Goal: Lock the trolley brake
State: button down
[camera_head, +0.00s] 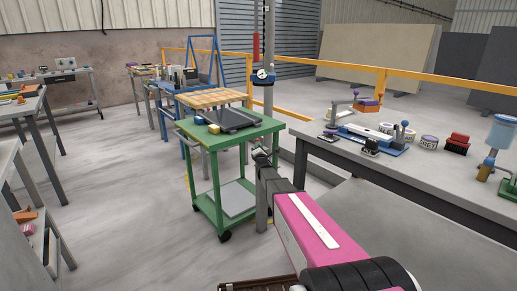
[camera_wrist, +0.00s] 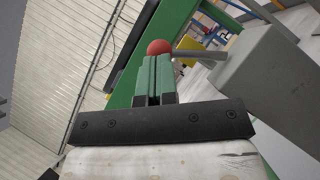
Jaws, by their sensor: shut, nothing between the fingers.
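The green trolley (camera_head: 262,129) stands left of centre in the head view, with small black castors. My gripper (camera_head: 260,152) is at the trolley's right side, just below its top. In the wrist view my gripper (camera_wrist: 158,68) is shut, its fingers together and empty. A red ball knob (camera_wrist: 158,47) shows right at the fingertips. It sits on a grey rod (camera_wrist: 200,55) that runs right to a grey box (camera_wrist: 270,65). A green trolley part (camera_wrist: 155,40) lies behind the fingers. I cannot tell whether the fingertips touch the knob. The knob is not discernible in the head view.
The trolley carries a black tray (camera_head: 235,119) and a small yellow block (camera_head: 213,129). A grey post (camera_head: 268,70) with a gauge rises behind it. A workbench (camera_head: 350,158) with tools stands to the right. Open floor (camera_head: 130,190) lies left of the trolley.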

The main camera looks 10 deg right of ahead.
jog(key=shift+d+r+m+h, duration=0.15)
jog(key=shift+r+m+h, duration=0.1)
jog(key=shift+m+h, duration=0.25)
jog(key=w+d+m+g, duration=0.1)
jog(key=m, duration=0.1)
jog(key=w+d+r+m+g+h, duration=0.1)
jog(key=d+m, duration=0.1)
jog(key=w+d+r+m+g, duration=0.1)
jog(key=m+g, duration=0.1)
jog(key=m, duration=0.1)
jog(key=shift+d, duration=0.4)
dwell(0.3)
jog(key=s+a+r, duration=0.1)
jog(key=s, duration=1.3)
jog(key=shift+r, duration=0.15)
jog(key=shift+a, duration=0.1)
